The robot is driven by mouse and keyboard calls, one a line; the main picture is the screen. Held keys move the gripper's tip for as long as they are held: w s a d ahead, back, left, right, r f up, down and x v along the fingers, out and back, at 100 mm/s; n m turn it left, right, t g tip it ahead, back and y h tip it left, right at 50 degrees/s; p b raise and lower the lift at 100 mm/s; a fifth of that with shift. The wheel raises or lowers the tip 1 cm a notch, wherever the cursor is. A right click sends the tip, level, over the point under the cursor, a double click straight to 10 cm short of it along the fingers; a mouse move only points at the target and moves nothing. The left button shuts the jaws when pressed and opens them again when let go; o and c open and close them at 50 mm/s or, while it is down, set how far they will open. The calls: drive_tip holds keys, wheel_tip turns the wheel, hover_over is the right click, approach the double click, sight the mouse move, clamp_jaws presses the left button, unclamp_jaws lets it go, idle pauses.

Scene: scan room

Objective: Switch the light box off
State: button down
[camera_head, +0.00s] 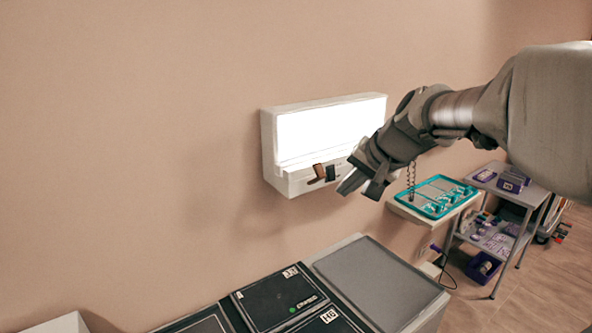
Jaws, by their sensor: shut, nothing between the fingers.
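The light box (322,130) is mounted on the wall in the middle of the head view. Its panel glows bright white. On the ledge below the panel are a brown part (317,174) and a small dark part (331,173), side by side; which of them is the switch I cannot tell. My gripper (357,188) is at the lower right corner of the box, just right of these parts, pointing down and left. Its fingers are shut and empty. Whether it touches the box cannot be told. My arm comes in from the right and hides the wall there.
A teal tray (412,203) sits on a wall shelf to the right. A grey trolley (528,192) with purple items stands beyond it. Below the box is a counter with a grey top (372,283) and black cases (280,299). The wall left of the box is bare.

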drive_tip(key=w+d+f+m+t+y+p, duration=0.1)
drive_tip(key=w+d+f+m+p, duration=0.1)
drive_tip(key=w+d+m, duration=0.4)
drive_tip(key=w+d, duration=0.3)
drive_tip(key=w, duration=0.2)
drive_tip(key=shift+w+d+t+y+p, duration=0.25)
drive_tip(key=shift+w+t+y+p, duration=0.05)
drive_tip(key=shift+w+t+y, duration=0.1)
drive_tip(key=shift+f, duration=0.15)
drive_tip(key=p, duration=0.2)
approach(333, 181)
wheel_tip(333, 181, down, 3)
drive_tip(key=shift+w+a+f+p, duration=0.15)
drive_tip(key=shift+w+a+p, duration=0.25)
drive_tip(key=shift+w+a, duration=0.45)
drive_tip(key=shift+w+a+f+p, duration=0.15)
drive_tip(key=shift+w+a+p, duration=0.25)
drive_tip(key=shift+w, duration=0.9)
drive_tip(key=shift+f, duration=0.1)
